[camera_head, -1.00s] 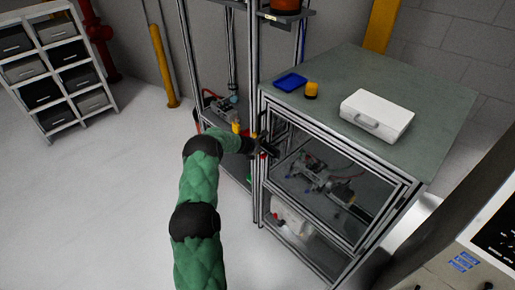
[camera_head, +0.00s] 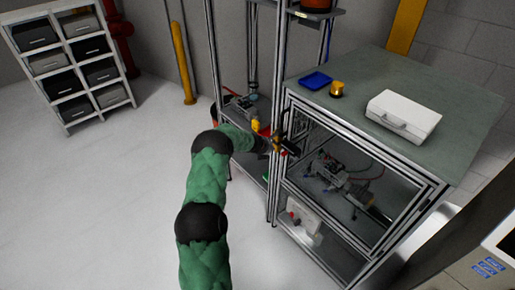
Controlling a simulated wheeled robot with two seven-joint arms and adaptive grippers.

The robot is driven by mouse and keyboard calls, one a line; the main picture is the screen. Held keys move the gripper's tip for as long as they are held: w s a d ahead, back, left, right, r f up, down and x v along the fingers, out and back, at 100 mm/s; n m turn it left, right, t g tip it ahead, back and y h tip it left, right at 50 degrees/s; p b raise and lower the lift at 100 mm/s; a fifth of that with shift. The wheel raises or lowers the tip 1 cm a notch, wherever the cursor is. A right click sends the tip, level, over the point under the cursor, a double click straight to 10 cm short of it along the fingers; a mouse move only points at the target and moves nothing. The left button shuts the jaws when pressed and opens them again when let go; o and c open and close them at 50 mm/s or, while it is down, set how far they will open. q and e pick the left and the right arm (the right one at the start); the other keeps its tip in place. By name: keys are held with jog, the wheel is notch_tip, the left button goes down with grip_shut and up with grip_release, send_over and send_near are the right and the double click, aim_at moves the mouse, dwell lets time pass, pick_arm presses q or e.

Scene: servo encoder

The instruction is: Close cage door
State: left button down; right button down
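The cage door is a clear panel in a silver metal frame (camera_head: 395,158) on the front of the grey-topped cabinet (camera_head: 455,115). It appears to lie close to the cabinet front; I cannot tell whether it is fully shut. Machinery (camera_head: 345,182) shows through the panel. My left arm, in a green sleeve, reaches up from the bottom, and my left gripper (camera_head: 284,145) is at the door's upper left edge, by the frame post. The gripper is small and dark here, so its fingers cannot be made out. My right gripper is not in view.
A blue tray (camera_head: 315,81), an amber beacon (camera_head: 337,89) and a white case (camera_head: 403,114) are on the cabinet top. A tall metal frame (camera_head: 247,60) adjoins it at left. A bin shelf (camera_head: 72,65) stands far left; the floor between is clear.

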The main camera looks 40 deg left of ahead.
pick_arm(q)
jog(key=v, duration=0.8)
jog(key=shift+s+a, duration=0.2)
jog(key=shift+a, duration=0.3)
jog(key=shift+f, duration=0.15)
